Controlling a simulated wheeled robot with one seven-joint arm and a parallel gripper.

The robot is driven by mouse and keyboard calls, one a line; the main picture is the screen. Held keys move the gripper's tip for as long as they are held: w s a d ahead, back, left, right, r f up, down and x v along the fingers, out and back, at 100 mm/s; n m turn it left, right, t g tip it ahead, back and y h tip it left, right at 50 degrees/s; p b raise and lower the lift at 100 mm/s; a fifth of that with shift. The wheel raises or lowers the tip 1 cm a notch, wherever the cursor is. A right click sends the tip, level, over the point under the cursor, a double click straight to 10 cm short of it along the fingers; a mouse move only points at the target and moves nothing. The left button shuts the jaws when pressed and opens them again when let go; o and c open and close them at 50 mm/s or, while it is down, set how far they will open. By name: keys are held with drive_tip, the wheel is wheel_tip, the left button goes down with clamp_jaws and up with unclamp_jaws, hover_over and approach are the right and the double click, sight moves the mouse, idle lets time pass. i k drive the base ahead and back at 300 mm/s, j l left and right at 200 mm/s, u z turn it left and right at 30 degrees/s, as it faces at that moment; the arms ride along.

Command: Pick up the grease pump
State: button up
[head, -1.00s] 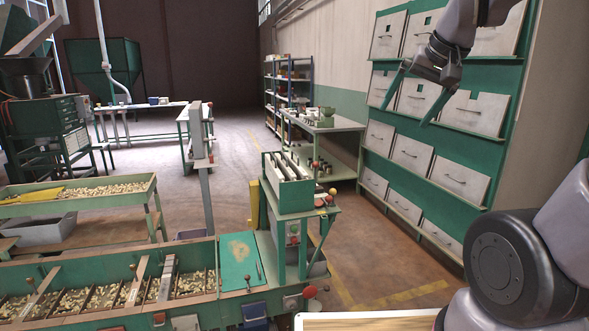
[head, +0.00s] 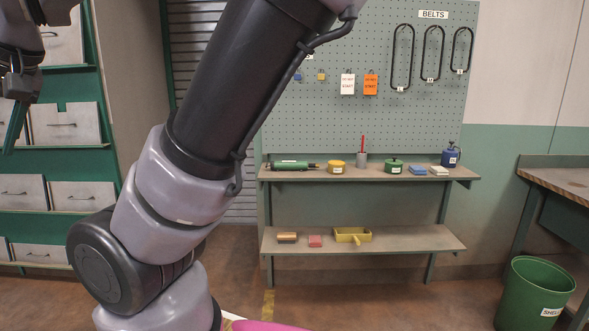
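A long green cylinder with a dark end and an orange tip, which looks like the grease pump (head: 292,166), lies on its side at the left of the upper shelf (head: 345,175) under the pegboard. My arm rises across the picture just left of it. My gripper (head: 14,125) is at the far left edge, far from the shelf. One green finger shows, pointing down; the rest is cut off, so its opening cannot be judged. No object shows at the visible finger.
The upper shelf also holds a yellow tin (head: 336,167), a grey cup (head: 362,159), a green pot (head: 394,166), small blocks and a blue can (head: 451,154). The lower shelf (head: 400,243) holds a yellow scoop (head: 352,235). A green bin (head: 535,292) stands at right.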

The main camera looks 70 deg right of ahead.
sight(283, 164)
drive_tip(key=z, duration=2.35)
drive_tip(key=i, duration=1.75)
